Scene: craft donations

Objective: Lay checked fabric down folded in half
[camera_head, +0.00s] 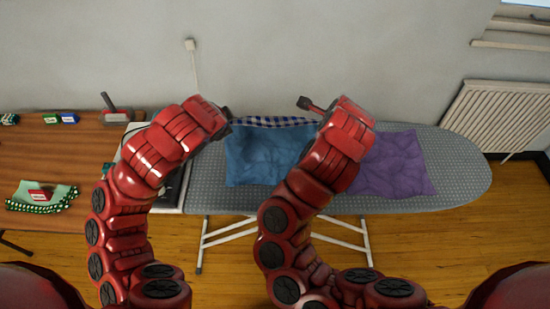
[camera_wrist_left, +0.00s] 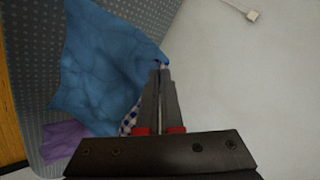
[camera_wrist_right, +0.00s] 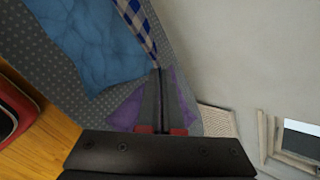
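The checked fabric (camera_head: 270,121) shows in the head view as a blue-and-white strip along the back edge of the ironing board (camera_head: 455,180). A plain blue cloth face (camera_head: 258,160) adjoins it in front; I cannot tell whether this is its reverse side or a separate piece. My left gripper (camera_wrist_left: 162,64) is shut at the strip's left end, with a bit of blue-and-white cloth at its tips. My right gripper (camera_wrist_right: 160,70) is shut on the strip's right end, where the checked band (camera_wrist_right: 138,28) reaches the fingertips.
A purple cloth (camera_head: 395,165) lies on the board at right. A wooden table (camera_head: 60,155) at left holds a green patterned cloth (camera_head: 30,193) with a red item and small boxes. The wall stands close behind the board. The board's right end is clear.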

